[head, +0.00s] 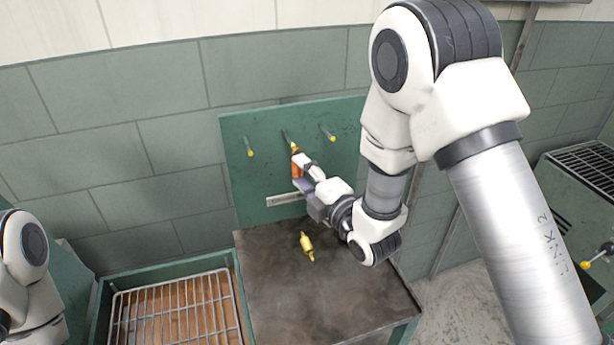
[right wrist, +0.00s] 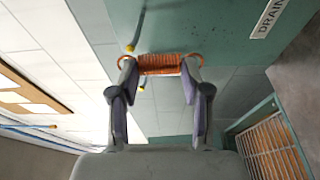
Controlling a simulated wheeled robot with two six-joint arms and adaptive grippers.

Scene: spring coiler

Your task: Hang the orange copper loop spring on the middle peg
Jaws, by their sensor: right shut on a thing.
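The orange copper loop spring (right wrist: 161,64) is a close-wound coil with a loop at each end. My right gripper (right wrist: 159,72) is shut on it, a finger at each end, with the coil lying across between them. In the head view the spring (head: 297,171) is off the table, in front of the green peg board (head: 240,185). The middle peg (head: 290,140) has a yellow tip just above the spring; I cannot tell whether they touch. My right gripper also shows in the head view (head: 302,170). My left gripper is out of view.
The left peg (head: 249,147) and right peg (head: 328,133) look bare. A yellow spring-like piece (head: 307,246) lies on the dark table (head: 270,290). A wire-rack tray (head: 175,310) stands left of it. A green machine (head: 585,190) is at the far right.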

